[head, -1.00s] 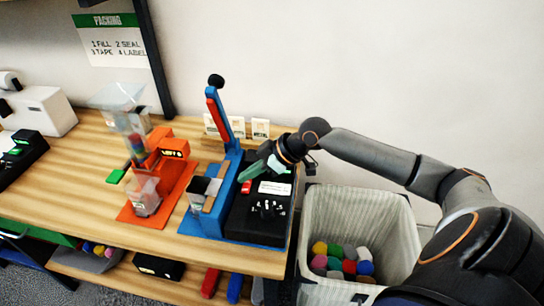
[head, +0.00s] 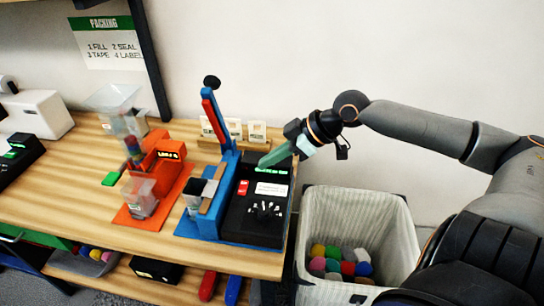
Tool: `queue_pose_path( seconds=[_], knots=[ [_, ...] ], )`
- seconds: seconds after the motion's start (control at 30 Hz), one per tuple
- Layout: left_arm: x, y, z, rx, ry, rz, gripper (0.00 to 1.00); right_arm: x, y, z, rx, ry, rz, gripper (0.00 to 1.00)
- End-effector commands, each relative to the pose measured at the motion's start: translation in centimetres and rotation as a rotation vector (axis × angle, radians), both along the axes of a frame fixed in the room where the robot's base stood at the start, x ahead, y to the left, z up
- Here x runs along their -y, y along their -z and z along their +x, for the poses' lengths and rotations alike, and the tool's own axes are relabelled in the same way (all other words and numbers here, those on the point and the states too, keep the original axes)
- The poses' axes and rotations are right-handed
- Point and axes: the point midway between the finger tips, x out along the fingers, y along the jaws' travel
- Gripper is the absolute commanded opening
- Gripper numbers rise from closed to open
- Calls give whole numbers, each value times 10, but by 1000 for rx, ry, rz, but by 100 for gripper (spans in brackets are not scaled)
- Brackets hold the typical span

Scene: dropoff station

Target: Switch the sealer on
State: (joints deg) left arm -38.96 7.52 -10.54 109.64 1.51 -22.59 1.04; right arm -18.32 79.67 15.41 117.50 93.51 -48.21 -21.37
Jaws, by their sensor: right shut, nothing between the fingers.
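The sealer is a blue frame (head: 212,222) with a raised lever (head: 214,115) and a black control box (head: 238,228) on the bench's right end. A red switch (head: 243,187) sits at the upper left of the box's top face. Above a white label, a small display (head: 270,170) is lit green; its text is too small to read. My right gripper (head: 264,163) is shut and empty, with green fingers. Its tips appear just above the display at the box's far edge; I cannot tell whether they touch. My left gripper is not in view.
An orange dispenser (head: 160,172) with a clear hopper stands left of the sealer on the wooden bench (head: 60,185). A small card holder (head: 232,143) stands behind it. A pale bin (head: 350,210) with colourful items stands right of the bench.

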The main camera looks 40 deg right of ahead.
Motion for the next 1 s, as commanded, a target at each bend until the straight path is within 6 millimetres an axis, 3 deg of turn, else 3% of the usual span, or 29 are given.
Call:
queue_pose_path(
  seconds=[1.0],
  knots=[
    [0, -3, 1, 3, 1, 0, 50, 4, -5, -5, -1, 0, -2, 0]
  ],
)
